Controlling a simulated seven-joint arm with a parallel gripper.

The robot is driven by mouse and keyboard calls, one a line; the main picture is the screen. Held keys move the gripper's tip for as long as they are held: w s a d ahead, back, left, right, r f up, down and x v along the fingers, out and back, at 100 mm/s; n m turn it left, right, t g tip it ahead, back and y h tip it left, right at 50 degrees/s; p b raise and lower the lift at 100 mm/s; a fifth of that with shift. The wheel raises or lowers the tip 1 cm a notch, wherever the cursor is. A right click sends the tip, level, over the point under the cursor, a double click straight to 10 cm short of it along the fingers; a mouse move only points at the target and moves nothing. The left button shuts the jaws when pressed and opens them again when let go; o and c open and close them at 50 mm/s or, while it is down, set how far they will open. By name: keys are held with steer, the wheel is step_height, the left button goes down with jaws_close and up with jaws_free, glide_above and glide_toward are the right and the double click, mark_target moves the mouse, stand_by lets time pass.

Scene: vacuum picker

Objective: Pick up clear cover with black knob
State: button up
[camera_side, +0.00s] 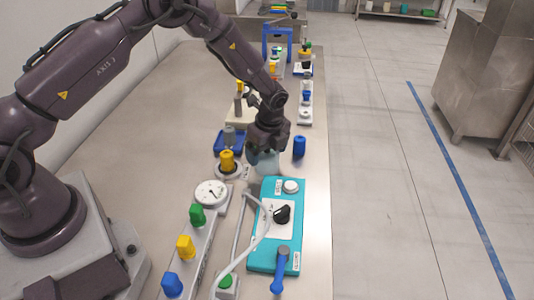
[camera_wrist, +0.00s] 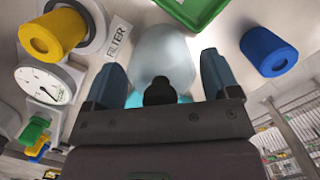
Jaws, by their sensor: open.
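The clear cover (camera_wrist: 165,55) is a translucent grey dome in the wrist view. Its black knob (camera_wrist: 160,91) points toward my gripper. My gripper (camera_wrist: 163,72) is open, with one blue-grey finger on each side of the cover and knob. I cannot tell whether the fingers touch it. In the side view the pale cover (camera_side: 265,163) shows just under my gripper (camera_side: 264,148), at the far end of the teal box. The gripper hides the knob there.
The teal box (camera_side: 262,250) has a black knob and a blue lever. A yellow-capped fitting (camera_side: 227,161) and a gauge (camera_side: 210,193) stand to the left. A blue cylinder (camera_side: 299,147) stands close on the right. The table's right edge is near; bare table lies at the left back.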

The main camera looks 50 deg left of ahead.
steer(key=shift+f, duration=0.1)
steer(key=shift+c, duration=0.2)
steer(key=c, duration=0.6)
steer(key=shift+c, duration=0.2)
